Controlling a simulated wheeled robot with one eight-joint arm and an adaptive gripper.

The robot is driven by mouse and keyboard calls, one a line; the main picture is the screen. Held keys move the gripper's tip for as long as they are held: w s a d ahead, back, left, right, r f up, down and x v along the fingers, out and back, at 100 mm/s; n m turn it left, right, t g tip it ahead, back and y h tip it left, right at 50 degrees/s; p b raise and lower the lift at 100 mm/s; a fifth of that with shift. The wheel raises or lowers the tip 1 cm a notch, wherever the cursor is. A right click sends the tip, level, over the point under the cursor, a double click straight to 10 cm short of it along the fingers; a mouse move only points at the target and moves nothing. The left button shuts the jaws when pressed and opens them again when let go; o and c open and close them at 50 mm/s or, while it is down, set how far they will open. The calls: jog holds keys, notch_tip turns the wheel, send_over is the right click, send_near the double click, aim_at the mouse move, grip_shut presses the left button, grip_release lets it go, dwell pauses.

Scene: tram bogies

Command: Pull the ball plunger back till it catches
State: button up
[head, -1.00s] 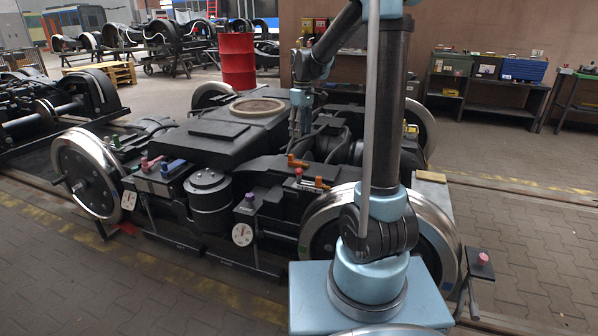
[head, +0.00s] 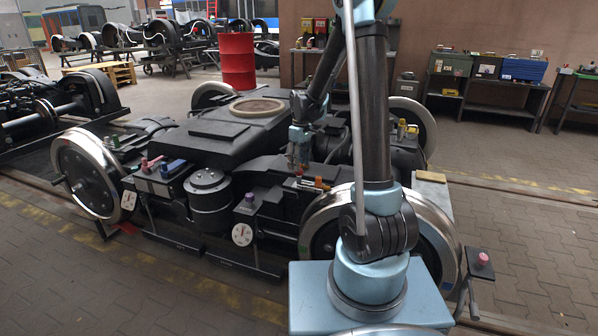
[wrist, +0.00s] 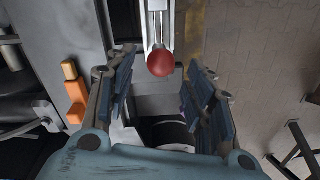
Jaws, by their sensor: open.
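The ball plunger shows in the wrist view as a red ball (wrist: 160,63) at the end of a light metal rod set in a bright slotted guide (wrist: 157,22). My gripper (wrist: 162,60) is open, with one blue-padded finger on each side of the ball. Gaps show between the ball and both fingers, so I see no grip on it. In the head view my gripper (head: 298,158) points down over the near side of the bogie, right by the small red ball (head: 299,172).
An orange handle (wrist: 75,92) stands just left of my gripper in the wrist view; an orange handle (head: 320,183) also shows in the head view. The near wheel (head: 318,222) is close by. Brick floor (head: 535,245) is clear at the right.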

jog(key=shift+s+a+f, duration=0.1)
jog(key=shift+f, duration=1.7)
grip_shut()
